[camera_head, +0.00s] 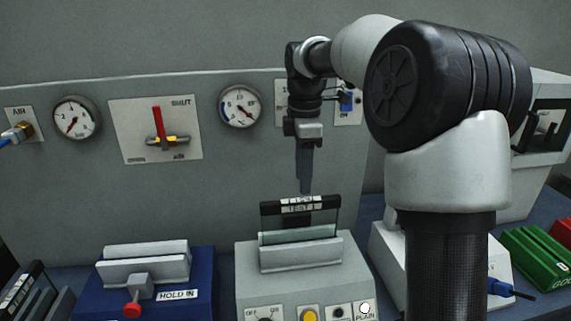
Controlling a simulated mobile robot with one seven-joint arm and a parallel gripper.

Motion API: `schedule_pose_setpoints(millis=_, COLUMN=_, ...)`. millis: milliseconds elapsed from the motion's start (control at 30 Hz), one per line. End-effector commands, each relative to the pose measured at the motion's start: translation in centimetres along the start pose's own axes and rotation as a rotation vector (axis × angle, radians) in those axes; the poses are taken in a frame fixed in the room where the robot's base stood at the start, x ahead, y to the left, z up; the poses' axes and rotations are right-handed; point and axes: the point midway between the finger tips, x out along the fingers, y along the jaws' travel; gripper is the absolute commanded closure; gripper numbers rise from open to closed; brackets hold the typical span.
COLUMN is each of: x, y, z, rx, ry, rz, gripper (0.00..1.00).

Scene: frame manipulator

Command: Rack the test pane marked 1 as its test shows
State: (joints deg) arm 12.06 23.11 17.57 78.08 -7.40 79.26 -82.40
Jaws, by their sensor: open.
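A pane (300,232) with a black top frame and a white label stands upright in the slot of the grey test station (252,274). The label's print is too small to read surely. My gripper (305,188) points down just above the pane's top bar, seen nearly edge-on; it is open and appears apart from the pane. The station's front has an OFF/ON switch, a yellow button (309,315), a dark round fitting and a white lamp (365,308) by the word PLAIN. A green tray (540,257) marked GOO..., cut off, is at the right, with a red tray (564,233) behind it.
A blue-based holder (203,280) marked HOLD IN, with a red knob, stands left. Black-topped panes (22,290) sit at the far left edge. The back panel carries two gauges (77,117) and a red valve lever (158,122). My arm hides much of the right side.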

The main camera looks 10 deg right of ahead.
Motion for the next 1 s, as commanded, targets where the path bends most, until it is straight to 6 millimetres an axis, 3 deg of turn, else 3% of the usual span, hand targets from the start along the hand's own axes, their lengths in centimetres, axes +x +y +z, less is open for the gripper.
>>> schedule_pose_setpoints(millis=367, x=1.7, y=0.6, z=0.1, rx=-0.038, ry=0.007, rz=-0.012, gripper=0.59)
schedule_pose_setpoints(millis=1000, x=8.5, y=0.5, z=0.1, rx=-0.037, ry=0.007, rz=-0.013, gripper=0.59)
